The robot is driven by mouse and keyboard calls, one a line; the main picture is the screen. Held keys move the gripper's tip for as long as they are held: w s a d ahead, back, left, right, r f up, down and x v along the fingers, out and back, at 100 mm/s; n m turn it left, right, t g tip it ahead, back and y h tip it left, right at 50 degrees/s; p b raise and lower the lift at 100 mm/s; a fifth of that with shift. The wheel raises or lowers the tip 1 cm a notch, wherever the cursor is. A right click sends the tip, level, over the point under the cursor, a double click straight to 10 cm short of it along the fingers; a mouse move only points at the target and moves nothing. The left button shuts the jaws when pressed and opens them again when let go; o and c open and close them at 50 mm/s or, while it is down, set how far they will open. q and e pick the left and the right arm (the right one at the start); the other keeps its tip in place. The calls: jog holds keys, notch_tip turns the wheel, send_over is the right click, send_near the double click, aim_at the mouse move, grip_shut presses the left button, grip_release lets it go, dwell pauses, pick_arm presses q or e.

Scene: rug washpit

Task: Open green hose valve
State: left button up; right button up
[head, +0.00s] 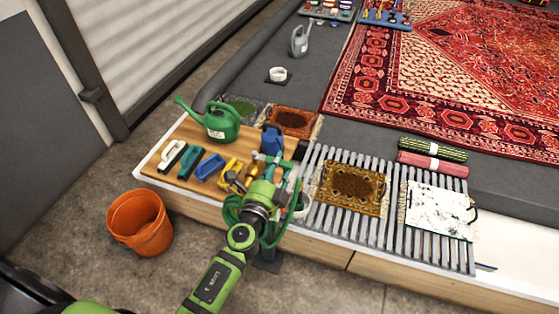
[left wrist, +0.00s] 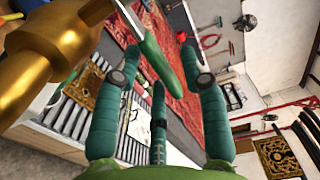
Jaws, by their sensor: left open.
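In the left wrist view a brass valve body (left wrist: 45,45) fills the upper left. Its green lever handle (left wrist: 155,50) slants down into the space between the fingers of my left gripper (left wrist: 163,65). The gripper is open, with its teal fingers spread on both sides of the handle; I cannot tell whether any finger touches it. In the head view my left gripper (head: 266,172) is over the front edge of the wash platform, beside a brass fitting (head: 236,180). A green hose (head: 232,210) hangs in loops there, partly hidden by my arm. My right gripper is not in view.
A green watering can (head: 221,122), brushes (head: 172,155) and a blue container (head: 272,140) crowd the wooden board left of the gripper. A slatted rack (head: 320,200) with small rugs lies to the right. An orange bucket (head: 139,223) stands on the floor.

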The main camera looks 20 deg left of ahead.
pick_arm(q)
jog(key=shift+w, duration=0.65)
grip_shut()
jog(key=shift+s, duration=0.1)
